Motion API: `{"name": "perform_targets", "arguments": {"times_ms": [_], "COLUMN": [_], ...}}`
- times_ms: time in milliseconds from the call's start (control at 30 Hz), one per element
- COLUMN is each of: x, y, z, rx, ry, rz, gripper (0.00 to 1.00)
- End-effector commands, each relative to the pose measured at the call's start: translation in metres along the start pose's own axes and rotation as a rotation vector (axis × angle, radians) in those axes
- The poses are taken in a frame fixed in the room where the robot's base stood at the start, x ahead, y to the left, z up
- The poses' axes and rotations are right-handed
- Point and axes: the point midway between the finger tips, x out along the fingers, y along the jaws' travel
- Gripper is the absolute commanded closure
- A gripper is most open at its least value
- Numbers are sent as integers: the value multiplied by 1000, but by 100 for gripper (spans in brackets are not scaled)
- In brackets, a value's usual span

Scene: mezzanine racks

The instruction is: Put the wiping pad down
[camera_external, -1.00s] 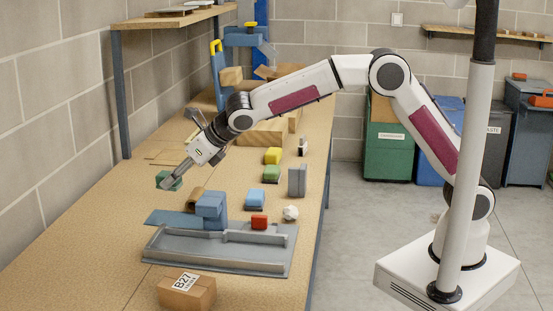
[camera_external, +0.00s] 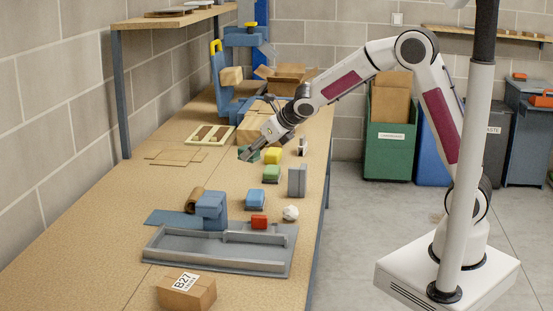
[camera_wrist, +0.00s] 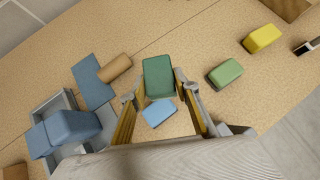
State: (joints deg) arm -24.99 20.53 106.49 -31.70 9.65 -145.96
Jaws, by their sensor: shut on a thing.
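The wiping pad appears to be the dark green block (camera_wrist: 158,76) between my fingertips in the wrist view. My gripper (camera_wrist: 158,90) is shut on it. In the external view my gripper (camera_external: 249,156) hangs over the table's middle, left of a yellow block (camera_external: 273,156), and the dark green pad (camera_external: 254,151) is partly hidden behind it. In the wrist view a blue block (camera_wrist: 159,113) shows between the fingers, lower down on the table. A lighter green block (camera_wrist: 225,73) stands to the right of the pad.
A grey upright block (camera_external: 297,181), a red block (camera_external: 259,222) and a white ball (camera_external: 290,213) stand near the table's right side. A grey tray (camera_external: 215,265) and a labelled box (camera_external: 187,291) are in front. The table's left middle (camera_external: 130,195) is clear.

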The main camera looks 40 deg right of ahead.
Motion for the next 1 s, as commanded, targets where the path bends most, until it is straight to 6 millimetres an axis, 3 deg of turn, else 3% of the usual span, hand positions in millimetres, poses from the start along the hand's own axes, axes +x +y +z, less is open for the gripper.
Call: {"name": "perform_targets", "arguments": {"times_ms": [100,400,1000], "x": [-6,-26,-71], "y": [-36,-109,-200], "z": [-14,-52,-132], "rx": [31,102,211], "ry": [4,13,21], "rz": [-28,-85,-165], "gripper": [91,91,91]}}
